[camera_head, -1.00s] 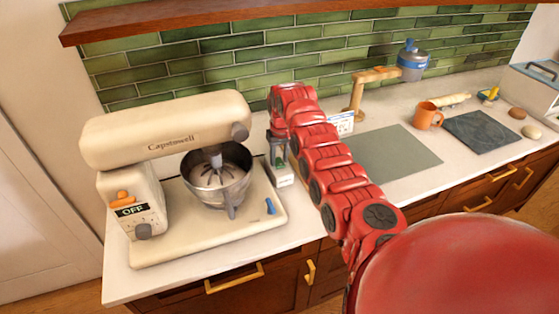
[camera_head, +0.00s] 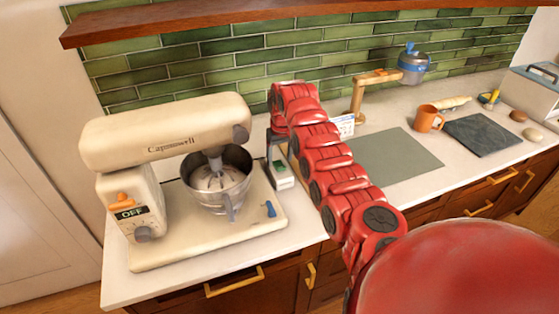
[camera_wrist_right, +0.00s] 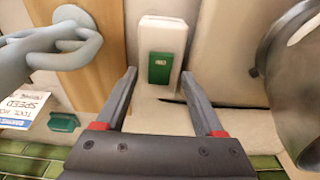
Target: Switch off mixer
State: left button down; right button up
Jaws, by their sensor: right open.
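The cream stand mixer (camera_head: 165,135) stands at the left of the counter, its head over a steel bowl (camera_head: 218,180). Its side panel display (camera_head: 131,213) reads OFF, with an orange lever (camera_head: 122,201) above and a grey knob (camera_head: 143,234) below. A white block (camera_head: 281,174) with a green button stands beside the mixer base; the button (camera_wrist_right: 160,68) faces the right wrist camera. My right gripper (camera_wrist_right: 158,74) is open and empty, its fingertips pointing towards the block, on either side of the button in that view. Contact cannot be told. My left gripper is not in view.
A blue lever (camera_head: 270,209) sits on the mixer base. Right of my arm are a grey-green mat (camera_head: 398,155), an orange mug (camera_head: 428,118), a dark slate board (camera_head: 482,134) and a wooden stand (camera_head: 358,98). A wooden shelf (camera_head: 250,14) runs above.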

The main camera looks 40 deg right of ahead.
notch_tip(320, 180, up, 16)
jog(key=s+b, duration=0.2)
jog(key=b, duration=0.1)
jog(key=shift+a, duration=0.3)
jog(key=shift+s, duration=0.1)
